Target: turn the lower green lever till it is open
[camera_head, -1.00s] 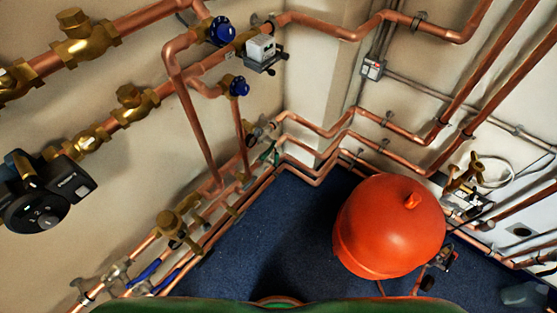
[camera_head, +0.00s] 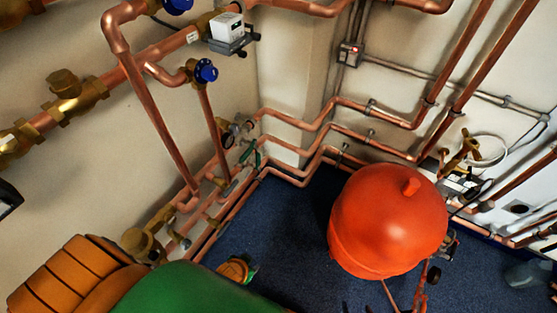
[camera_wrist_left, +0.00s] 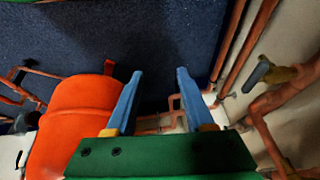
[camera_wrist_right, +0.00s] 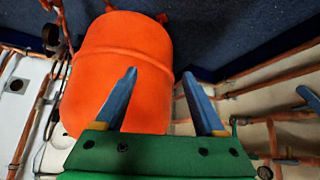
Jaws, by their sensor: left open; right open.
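A small dark green lever (camera_head: 248,153) shows in the head view on the copper pipes by the wall corner, left of the red tank. It is too small for me to tell its exact angle, or whether a second green lever is beside it. My left gripper (camera_wrist_left: 158,72) is open and empty, its blue fingers apart in front of the blue floor. My right gripper (camera_wrist_right: 160,72) is open and empty, with the red tank behind its fingers. Neither gripper touches the lever. In the head view my green and orange arm parts fill the lower left; no fingertips show clearly.
The red tank (camera_head: 388,222) stands on the blue floor (camera_head: 290,225). Copper pipes run along both walls. A blue-handled valve (camera_head: 205,71) is above the lever. A lever handle (camera_wrist_left: 258,73) shows at the right in the left wrist view.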

